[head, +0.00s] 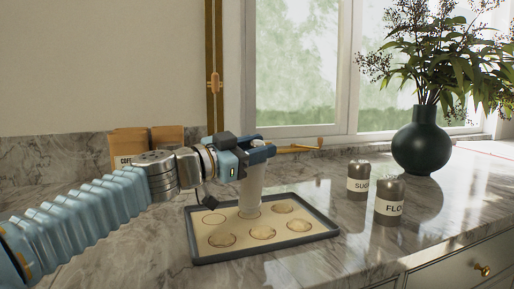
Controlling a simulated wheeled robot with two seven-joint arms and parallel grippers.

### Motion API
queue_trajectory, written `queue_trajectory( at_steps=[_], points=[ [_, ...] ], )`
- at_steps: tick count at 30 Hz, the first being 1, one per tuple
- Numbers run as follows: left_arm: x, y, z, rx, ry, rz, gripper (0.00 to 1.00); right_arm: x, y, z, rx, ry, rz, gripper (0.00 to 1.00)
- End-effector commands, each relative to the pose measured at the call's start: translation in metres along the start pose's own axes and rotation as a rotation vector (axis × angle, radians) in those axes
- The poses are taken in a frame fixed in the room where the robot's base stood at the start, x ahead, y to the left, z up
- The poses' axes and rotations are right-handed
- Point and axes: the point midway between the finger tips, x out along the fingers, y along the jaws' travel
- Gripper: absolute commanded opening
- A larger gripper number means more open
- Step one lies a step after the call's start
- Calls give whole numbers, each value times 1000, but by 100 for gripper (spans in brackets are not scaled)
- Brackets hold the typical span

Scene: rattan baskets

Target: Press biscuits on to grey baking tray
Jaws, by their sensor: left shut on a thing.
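The grey baking tray (327,226) lies on the marble counter with a beige sheet in it. Several round biscuits lie on the sheet, among them one at the front left (222,239), one at the front middle (263,232) and one at the right (299,225). An empty printed circle (214,219) shows at the back left. My left gripper (251,158) is shut on a pale upright cylinder (251,190) above the tray. The cylinder's lower end is at the back middle spot of the sheet; whether it touches is hard to tell. My right gripper is not in view.
A sugar jar (358,180) and a flour jar (389,203) stand right of the tray. A dark green vase (420,143) with leafy branches stands behind them. Brown coffee bags (129,143) are at the back left. The counter is clear at front right.

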Motion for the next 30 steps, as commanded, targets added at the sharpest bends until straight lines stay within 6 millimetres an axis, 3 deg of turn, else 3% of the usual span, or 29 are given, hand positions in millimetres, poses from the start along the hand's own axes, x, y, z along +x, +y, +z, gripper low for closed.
queue_trajectory(
  at_steps=[30],
  points=[
    [-1, 2, 6, 1, 1, 0, 7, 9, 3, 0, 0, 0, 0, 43]
  ],
)
